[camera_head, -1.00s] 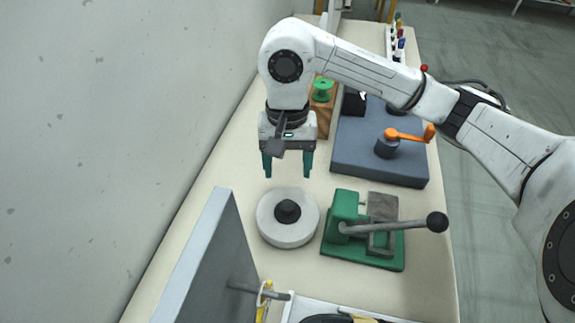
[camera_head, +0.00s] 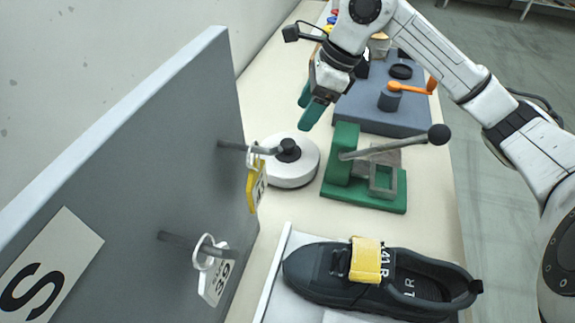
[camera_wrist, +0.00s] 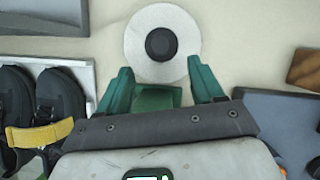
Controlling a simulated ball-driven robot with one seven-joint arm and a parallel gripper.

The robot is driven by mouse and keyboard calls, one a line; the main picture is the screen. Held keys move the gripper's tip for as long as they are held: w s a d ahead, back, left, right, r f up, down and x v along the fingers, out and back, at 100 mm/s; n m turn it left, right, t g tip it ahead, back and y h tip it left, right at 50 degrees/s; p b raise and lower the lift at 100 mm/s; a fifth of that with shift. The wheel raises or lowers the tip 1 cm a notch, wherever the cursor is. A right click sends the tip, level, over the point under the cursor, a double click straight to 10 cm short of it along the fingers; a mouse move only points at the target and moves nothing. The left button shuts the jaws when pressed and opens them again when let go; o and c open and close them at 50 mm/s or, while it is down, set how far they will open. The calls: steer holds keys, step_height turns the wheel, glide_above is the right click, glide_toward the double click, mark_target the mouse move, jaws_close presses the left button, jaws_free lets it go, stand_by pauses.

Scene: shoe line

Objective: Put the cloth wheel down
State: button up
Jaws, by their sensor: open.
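The cloth wheel (camera_head: 302,166) is a white disc with a dark hub, lying flat on the cream bench beside the green lever press. My gripper (camera_head: 308,107) has teal fingers and is open and empty, above and behind the wheel in the head view. In the wrist view my gripper (camera_wrist: 162,78) shows a wide gap between its fingers. A peg on the grey board crosses in front of part of the wheel.
The grey board (camera_head: 150,130) with pegs and tags stands close at the left. The green press (camera_head: 345,180) with a black-knobbed lever is right of the wheel. A blue-grey block (camera_head: 390,120) with an orange handle is behind it. A dark shoe (camera_head: 330,275) lies in front.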

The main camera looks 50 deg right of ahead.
mark_target(288, 142)
steer(key=p+x, duration=0.1)
steer(key=x, duration=0.8)
steer(key=shift+f, duration=0.1)
steer(key=shift+c, duration=0.4)
jaws_close()
